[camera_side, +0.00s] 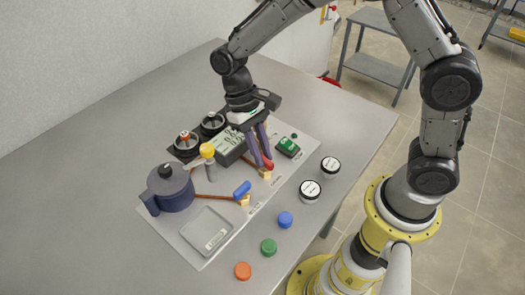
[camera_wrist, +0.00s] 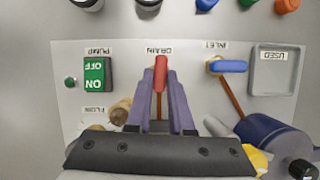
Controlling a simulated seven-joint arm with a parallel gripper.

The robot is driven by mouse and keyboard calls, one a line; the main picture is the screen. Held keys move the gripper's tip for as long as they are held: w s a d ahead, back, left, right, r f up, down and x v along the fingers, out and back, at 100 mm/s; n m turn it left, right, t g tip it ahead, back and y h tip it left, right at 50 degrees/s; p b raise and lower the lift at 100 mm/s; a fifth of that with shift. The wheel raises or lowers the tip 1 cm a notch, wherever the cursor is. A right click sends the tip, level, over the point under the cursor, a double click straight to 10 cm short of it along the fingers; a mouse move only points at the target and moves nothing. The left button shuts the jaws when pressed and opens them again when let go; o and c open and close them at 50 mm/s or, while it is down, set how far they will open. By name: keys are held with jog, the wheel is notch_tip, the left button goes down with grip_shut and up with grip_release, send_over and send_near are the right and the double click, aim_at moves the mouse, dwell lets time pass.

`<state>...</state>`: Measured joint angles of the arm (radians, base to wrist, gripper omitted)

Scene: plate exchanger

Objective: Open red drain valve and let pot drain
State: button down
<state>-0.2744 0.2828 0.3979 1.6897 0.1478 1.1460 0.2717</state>
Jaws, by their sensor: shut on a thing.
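The red drain valve handle (camera_side: 269,164) is on the panel under the label DRAIN. It also shows in the wrist view (camera_wrist: 161,70), where it points straight up the picture, in line with the pipe below it. My gripper (camera_side: 262,160) points down, and in the wrist view (camera_wrist: 161,86) its two purple fingers are shut on the red handle, one on each side. The fingers hide part of the valve body. The dark blue pot (camera_side: 172,194) with a black lid knob stands at the panel's left; it also shows in the wrist view (camera_wrist: 268,132). Its inside is hidden.
The blue inlet handle (camera_wrist: 227,66) lies crosswise to its copper pipe. The green pump switch (camera_wrist: 98,75) is on the other side of the drain valve. The table's left is clear.

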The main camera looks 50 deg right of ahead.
jog(key=shift+n, duration=0.6)
jog(key=c, duration=0.8)
grip_release()
jog(key=v, duration=1.3)
jog(key=shift+a+r, duration=0.3)
jog(key=shift+r, duration=0.1)
jog(key=shift+w, duration=0.1)
